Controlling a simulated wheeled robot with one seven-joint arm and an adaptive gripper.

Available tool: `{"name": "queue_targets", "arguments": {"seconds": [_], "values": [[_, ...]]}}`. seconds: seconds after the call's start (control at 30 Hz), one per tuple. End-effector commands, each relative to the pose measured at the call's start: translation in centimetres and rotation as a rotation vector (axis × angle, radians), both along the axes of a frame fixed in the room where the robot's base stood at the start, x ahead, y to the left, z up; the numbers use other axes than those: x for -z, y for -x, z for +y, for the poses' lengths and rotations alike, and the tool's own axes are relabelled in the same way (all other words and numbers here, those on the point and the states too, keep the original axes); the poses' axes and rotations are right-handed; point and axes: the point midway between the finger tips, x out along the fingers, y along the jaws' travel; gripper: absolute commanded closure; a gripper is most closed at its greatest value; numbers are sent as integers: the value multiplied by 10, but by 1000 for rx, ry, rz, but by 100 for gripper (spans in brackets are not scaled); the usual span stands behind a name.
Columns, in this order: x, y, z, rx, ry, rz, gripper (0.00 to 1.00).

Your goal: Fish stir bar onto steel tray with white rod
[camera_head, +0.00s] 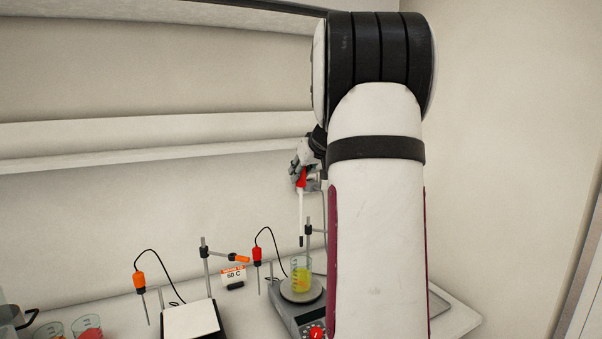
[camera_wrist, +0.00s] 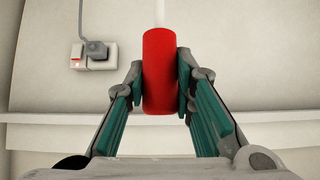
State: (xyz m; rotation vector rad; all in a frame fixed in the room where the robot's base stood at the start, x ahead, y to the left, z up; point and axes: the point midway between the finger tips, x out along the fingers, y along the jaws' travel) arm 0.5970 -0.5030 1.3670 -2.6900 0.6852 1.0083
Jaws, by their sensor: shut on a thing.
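The white rod (camera_head: 300,212) has a red handle (camera_wrist: 160,72) and a dark tip. My gripper (camera_head: 303,178) is shut on the red handle, which sits between both fingers in the wrist view. In the head view the rod hangs nearly upright, its tip above and apart from a beaker of yellow liquid (camera_head: 301,275). The beaker stands on the round plate of a stirrer (camera_head: 303,310). A stir bar cannot be made out in the beaker. A pale tray (camera_head: 455,316) shows in part at the right, behind my arm.
A second hotplate (camera_head: 191,318) with a white top stands left, with metal stands and orange and red probes on cables around it. Beakers with red contents (camera_head: 87,327) are at lower left. A shelf (camera_head: 150,155) runs along the wall.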

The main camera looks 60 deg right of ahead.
Motion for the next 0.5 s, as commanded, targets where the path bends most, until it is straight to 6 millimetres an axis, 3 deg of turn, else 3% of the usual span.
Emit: {"name": "queue_targets", "arguments": {"seconds": [0.17, 0.5], "values": [[9, -1, 0, 1, 0, 0, 100], [46, -2, 0, 2, -1, 0, 100]]}}
